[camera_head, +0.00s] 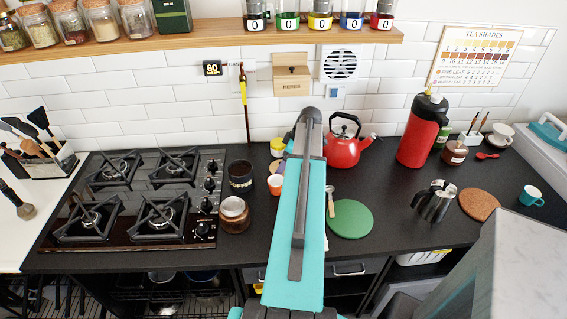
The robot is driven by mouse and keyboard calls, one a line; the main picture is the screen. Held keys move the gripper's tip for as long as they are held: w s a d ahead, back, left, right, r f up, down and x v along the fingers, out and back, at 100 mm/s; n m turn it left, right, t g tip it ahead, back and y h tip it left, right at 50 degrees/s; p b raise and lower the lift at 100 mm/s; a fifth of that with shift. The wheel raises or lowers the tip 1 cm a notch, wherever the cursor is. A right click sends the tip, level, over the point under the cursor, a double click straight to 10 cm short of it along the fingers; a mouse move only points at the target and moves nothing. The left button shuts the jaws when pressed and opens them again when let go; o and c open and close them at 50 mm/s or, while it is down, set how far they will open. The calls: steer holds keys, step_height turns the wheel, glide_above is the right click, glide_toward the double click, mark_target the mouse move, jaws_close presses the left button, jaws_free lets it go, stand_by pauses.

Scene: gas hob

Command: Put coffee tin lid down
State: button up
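The black coffee tin (241,179), marked COFFEE, stands upright on the dark counter just right of the gas hob. Its top looks dark, and I cannot tell from here whether a lid is on it. I cannot make out the coffee tin lid for certain. My teal arm runs up the middle of the view, right of the tin. My gripper cannot be made out; the arm hides that area, so whether it holds anything is not shown.
The gas hob (142,190) is left of the tin. A brown-lidded jar (234,214) stands in front of it. An orange cup (274,187) and yellow jar (278,147) are beside my arm. A red kettle (343,152) and green mat (350,220) are to the right.

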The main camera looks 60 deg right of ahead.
steer(key=shift+r, duration=0.15)
steer(key=b+v, duration=0.3)
steer(key=v, duration=0.9)
stand_by(0.6)
steer(key=shift+s, duration=0.1)
stand_by(0.6)
